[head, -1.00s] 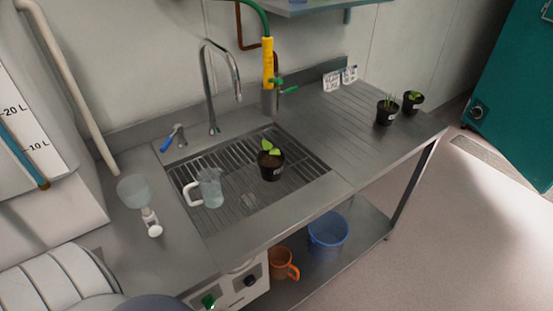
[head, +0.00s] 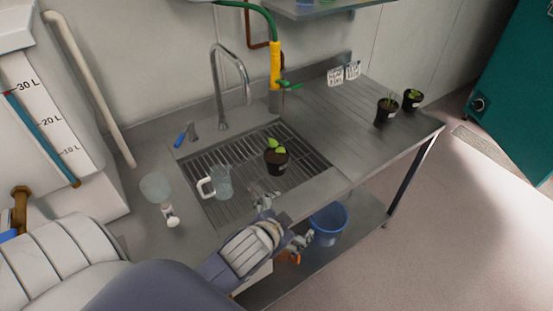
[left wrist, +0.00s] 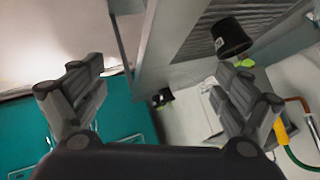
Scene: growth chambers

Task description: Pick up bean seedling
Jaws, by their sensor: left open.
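A leafy seedling in a black pot (head: 277,160) stands upright on the sink grate. It has broad green leaves and a pale label. In the left wrist view the black pot (left wrist: 231,38) appears upside down, beyond the right-hand finger. My left gripper (head: 284,219) is over the sink's front edge, nearer the camera than the pot and apart from it. In the left wrist view the gripper (left wrist: 157,75) has its fingers wide apart with nothing between them. Two more potted plants stand on the drainboard: a grassy one (head: 386,111) and a leafy one (head: 412,100). My right gripper is not in view.
A clear jug (head: 222,182) stands on the grate left of the pot. The tap (head: 216,85) and yellow hose nozzle (head: 276,65) rise behind. A funnel-like vessel (head: 156,187) is at the left. A blue bucket (head: 328,222) sits on the lower shelf. The drainboard's middle is clear.

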